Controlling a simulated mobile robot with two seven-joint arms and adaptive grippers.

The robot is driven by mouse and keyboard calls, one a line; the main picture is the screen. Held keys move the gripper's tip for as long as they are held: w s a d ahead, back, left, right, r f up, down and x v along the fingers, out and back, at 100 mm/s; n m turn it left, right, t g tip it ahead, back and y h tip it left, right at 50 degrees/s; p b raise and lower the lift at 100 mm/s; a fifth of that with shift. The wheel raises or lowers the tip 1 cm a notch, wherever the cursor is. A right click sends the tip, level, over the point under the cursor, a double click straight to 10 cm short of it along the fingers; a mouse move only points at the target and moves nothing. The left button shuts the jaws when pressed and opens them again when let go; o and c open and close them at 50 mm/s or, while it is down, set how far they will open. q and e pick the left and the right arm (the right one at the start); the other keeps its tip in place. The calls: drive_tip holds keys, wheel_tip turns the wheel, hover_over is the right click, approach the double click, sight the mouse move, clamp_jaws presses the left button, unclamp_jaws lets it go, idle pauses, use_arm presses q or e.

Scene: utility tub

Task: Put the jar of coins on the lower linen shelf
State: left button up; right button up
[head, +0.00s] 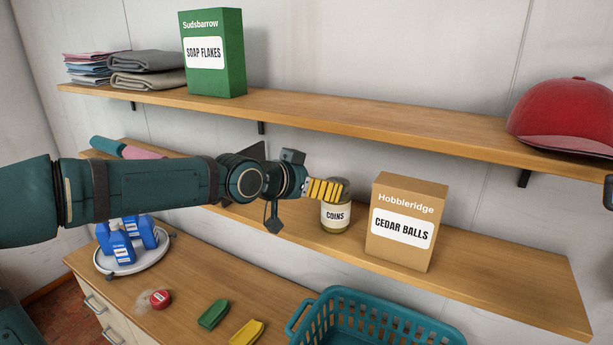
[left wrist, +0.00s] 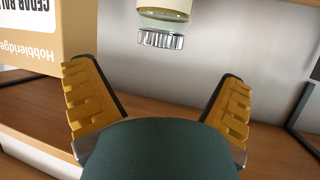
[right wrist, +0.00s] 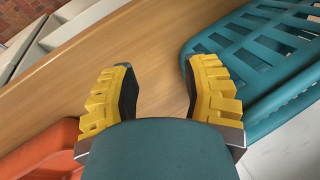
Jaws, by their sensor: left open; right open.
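The jar of coins (head: 336,216) is a glass jar with a cream COINS label, upright on the lower linen shelf (head: 480,270). My left gripper (head: 338,190) is open in front of the jar's upper part and hides some of it in the head view. In the left wrist view, which is upside down, the jar (left wrist: 163,15) shows with its silvery lid beyond the open, empty fingers (left wrist: 158,95). My right gripper (right wrist: 155,90) is open and empty in its wrist view, over the wooden counter.
A Cedar Balls box (head: 402,222) stands just right of the jar. The upper shelf (head: 400,118) holds a Soap Flakes box (head: 213,55), folded linen (head: 150,65) and a red cap (head: 565,115). A teal basket (head: 375,320) and tray (head: 130,262) are on the counter below.

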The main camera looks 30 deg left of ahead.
use_arm(q)
drive_tip(key=shift+v, duration=1.5)
